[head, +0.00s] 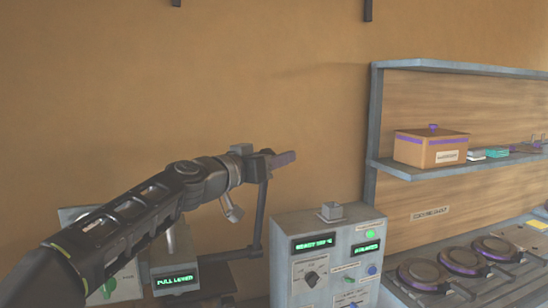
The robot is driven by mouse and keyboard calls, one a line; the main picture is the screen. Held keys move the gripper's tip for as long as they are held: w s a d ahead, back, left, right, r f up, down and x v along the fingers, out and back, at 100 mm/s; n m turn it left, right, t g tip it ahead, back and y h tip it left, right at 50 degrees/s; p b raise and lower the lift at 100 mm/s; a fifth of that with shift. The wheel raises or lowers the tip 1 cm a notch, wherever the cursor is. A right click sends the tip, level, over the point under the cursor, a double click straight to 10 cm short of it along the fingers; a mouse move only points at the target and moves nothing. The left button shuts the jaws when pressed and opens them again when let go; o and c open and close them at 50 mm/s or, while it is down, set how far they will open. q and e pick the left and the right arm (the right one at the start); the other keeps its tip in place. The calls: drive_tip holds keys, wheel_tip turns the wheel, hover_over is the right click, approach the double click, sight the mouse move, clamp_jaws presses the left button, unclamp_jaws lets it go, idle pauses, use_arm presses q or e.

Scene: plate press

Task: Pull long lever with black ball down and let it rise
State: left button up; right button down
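My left gripper (285,159) comes in from the left and points right, in front of the tan wall. A dark upright rod (261,215), seemingly the long lever, runs from just below the gripper down to a horizontal bar behind the panel. No black ball shows; the rod's upper end is hidden at the gripper. I cannot tell whether the gripper touches it. A small display (175,280) reads "PULL LEVER". My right gripper is out of view.
A grey control box (300,270) with a dial, buttons and green displays stands right of the rod. Further right are a shelf (400,165) with a brown box (430,147) and a counter with round dark plates (462,261).

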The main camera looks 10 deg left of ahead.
use_arm(q)
clamp_jaws()
idle(0.3)
idle(0.3)
